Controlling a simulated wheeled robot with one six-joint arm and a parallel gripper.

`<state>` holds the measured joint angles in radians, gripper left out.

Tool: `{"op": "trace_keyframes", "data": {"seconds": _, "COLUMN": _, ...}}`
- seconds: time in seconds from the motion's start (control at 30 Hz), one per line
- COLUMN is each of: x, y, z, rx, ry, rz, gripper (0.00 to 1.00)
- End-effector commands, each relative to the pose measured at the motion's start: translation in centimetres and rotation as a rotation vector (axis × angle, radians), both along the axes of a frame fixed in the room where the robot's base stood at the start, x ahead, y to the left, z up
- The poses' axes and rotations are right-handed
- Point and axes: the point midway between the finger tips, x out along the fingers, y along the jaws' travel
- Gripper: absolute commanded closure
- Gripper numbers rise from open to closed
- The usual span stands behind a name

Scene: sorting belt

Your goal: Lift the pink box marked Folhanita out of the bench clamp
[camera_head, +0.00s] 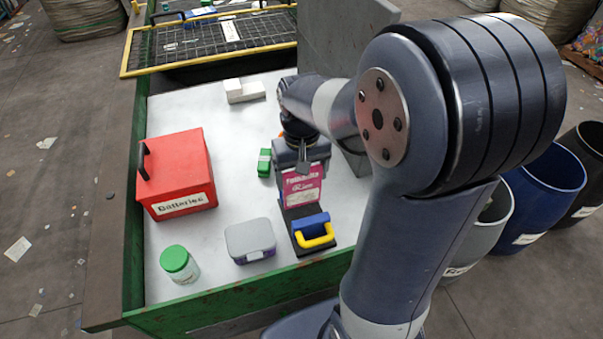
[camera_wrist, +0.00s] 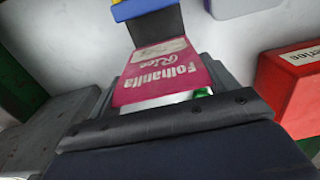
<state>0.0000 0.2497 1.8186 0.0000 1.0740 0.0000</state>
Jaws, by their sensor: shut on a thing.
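The pink box marked Folhanita Rice (camera_head: 302,187) stands behind the handle of the bench clamp (camera_head: 313,243), a dark base with a blue block and yellow handle. My gripper (camera_head: 303,168) comes down over the box from above and is shut on it. In the wrist view the box (camera_wrist: 160,72) lies between my dark fingers (camera_wrist: 165,85), its label facing the camera. The clamp's dark bed (camera_wrist: 155,27) and blue part show beyond it. The box's lower end meets the clamp bed in view; I cannot tell whether it is still seated there.
A red Batteries case (camera_head: 178,170), a grey-lidded container (camera_head: 250,241), a green-lidded jar (camera_head: 180,264), a small green box (camera_head: 264,163) and a white block (camera_head: 244,90) stand on the white bench. A grey panel rises behind; bins stand at right.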

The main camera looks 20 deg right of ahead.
Motion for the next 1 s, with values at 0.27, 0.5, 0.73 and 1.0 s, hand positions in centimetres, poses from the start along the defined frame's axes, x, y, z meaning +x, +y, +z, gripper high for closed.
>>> {"op": "trace_keyframes", "data": {"seconds": 0.27, "x": 0.0, "y": 0.0, "z": 2.0, "rx": 0.0, "ry": -0.001, "rz": 0.0, "gripper": 0.4}}
{"op": "trace_keyframes", "data": {"seconds": 0.5, "x": 0.0, "y": 0.0, "z": 3.4, "rx": 0.0, "ry": -0.002, "rz": 0.0, "gripper": 0.4}}
{"op": "trace_keyframes", "data": {"seconds": 0.73, "x": 0.0, "y": 0.0, "z": 4.8, "rx": 0.0, "ry": -0.002, "rz": 0.0, "gripper": 0.4}}
{"op": "trace_keyframes", "data": {"seconds": 1.0, "x": 0.0, "y": 0.0, "z": 5.6, "rx": 0.0, "ry": -0.001, "rz": 0.0, "gripper": 0.4}}
